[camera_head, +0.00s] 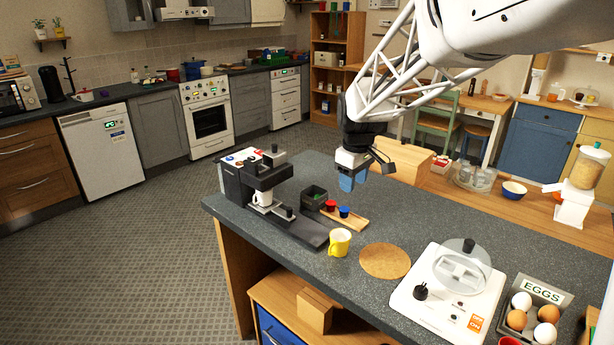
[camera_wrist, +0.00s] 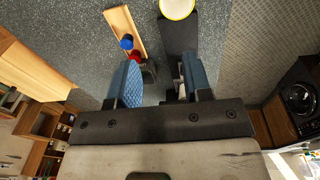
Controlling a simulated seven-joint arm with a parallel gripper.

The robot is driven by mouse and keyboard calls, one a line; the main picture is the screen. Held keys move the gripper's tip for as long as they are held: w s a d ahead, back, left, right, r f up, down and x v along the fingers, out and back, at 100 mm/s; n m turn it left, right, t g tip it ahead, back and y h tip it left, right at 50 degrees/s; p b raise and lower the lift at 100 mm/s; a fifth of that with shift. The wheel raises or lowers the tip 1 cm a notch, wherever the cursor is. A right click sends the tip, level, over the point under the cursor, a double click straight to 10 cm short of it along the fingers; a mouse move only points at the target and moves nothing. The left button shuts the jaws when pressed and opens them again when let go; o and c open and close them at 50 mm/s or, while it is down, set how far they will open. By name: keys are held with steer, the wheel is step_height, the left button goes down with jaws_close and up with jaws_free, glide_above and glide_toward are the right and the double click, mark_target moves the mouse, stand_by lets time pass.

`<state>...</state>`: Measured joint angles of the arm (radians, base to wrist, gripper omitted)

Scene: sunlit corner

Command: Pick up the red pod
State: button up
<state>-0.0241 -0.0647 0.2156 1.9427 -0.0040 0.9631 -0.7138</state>
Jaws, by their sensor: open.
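The red pod (camera_head: 331,205) sits on a small wooden board (camera_head: 357,223) on the dark counter, beside a blue pod (camera_head: 344,212). In the wrist view the red pod (camera_wrist: 135,56) is partly hidden by my left finger, and the blue pod (camera_wrist: 127,42) is just beyond it. My gripper (camera_head: 351,182) is above the counter, a little up and right of the pods in the head view. In the wrist view my gripper (camera_wrist: 162,80) is open, with nothing between its fingers. The red pod lies near the left finger's tip in that picture, not between the fingers.
A yellow mug (camera_head: 339,242), a round cork mat (camera_head: 385,261) and a white appliance (camera_head: 425,310) are nearer. Counter right of the board is clear.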

mark_target(331, 203)
steer(key=w+f+n, duration=0.1)
steer(key=w+f, duration=0.3)
steer(key=w, duration=0.2)
steer(key=w+a+f+n, duration=0.1)
steer(key=w+f+n, duration=0.1)
steer(key=w+f, duration=0.2)
steer(key=w+a+f+n+g, duration=0.1)
steer(key=w+f, duration=0.3)
steer(key=w, duration=0.5)
steer(key=shift+w+a+n, duration=0.1)
steer(key=shift+w+n, duration=0.2)
steer(key=shift+n, duration=0.3)
steer(key=shift+f, duration=1.25)
steer(key=shift+f, duration=0.1)
steer(key=shift+f, duration=2.5)
steer(key=c, duration=0.6)
